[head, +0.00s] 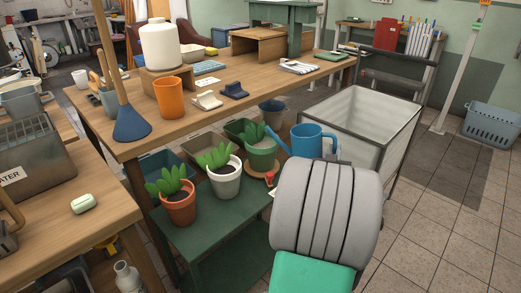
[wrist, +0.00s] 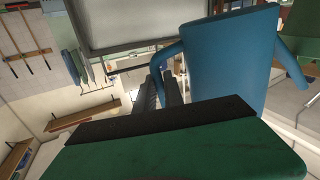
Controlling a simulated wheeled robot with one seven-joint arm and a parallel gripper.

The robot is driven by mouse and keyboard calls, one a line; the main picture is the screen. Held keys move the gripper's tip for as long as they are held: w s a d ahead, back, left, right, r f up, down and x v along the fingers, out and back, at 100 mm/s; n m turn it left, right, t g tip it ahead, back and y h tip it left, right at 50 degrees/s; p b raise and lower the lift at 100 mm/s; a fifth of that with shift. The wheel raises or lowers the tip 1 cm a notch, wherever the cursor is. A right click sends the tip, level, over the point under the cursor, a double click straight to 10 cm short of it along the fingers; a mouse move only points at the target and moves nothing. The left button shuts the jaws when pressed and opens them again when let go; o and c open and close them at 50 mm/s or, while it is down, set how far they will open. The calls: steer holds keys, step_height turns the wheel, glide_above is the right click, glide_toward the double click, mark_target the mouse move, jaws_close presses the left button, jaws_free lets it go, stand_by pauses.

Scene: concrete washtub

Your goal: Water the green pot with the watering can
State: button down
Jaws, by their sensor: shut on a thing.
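The green pot (head: 262,156) holds a leafy plant and stands on the low green bench, between the white pot and my arm. The blue watering can (head: 309,142) is just right of it and looks upright, its spout pointing left towards the plant. The spout tip overlaps the plant's edge in the head view; I cannot tell how far apart they are. In the wrist view the can's blue body (wrist: 235,60) fills the upper right. My gripper (wrist: 167,88) is shut on the can's handle.
A white pot (head: 225,180) and a terracotta pot (head: 179,207), both planted, stand left on the green bench (head: 218,226). A grey washtub (head: 362,115) stands behind the can to the right. The wooden table (head: 215,108) lies behind the pots.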

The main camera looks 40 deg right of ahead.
steer(key=shift+r, duration=0.2)
stand_by(0.4)
steer(key=shift+r+n, duration=0.2)
steer(key=shift+n, duration=0.1)
steer(key=shift+r, duration=0.1)
stand_by(0.3)
steer(key=shift+s+r+n, duration=0.1)
steer(key=shift+r+n, duration=0.05)
steer(key=shift+n, duration=0.15)
stand_by(0.4)
steer(key=shift+r+n, duration=0.25)
steer(key=shift+n, duration=0.05)
stand_by(0.5)
steer(key=shift+r+n, duration=0.4)
steer(key=shift+r, duration=0.15)
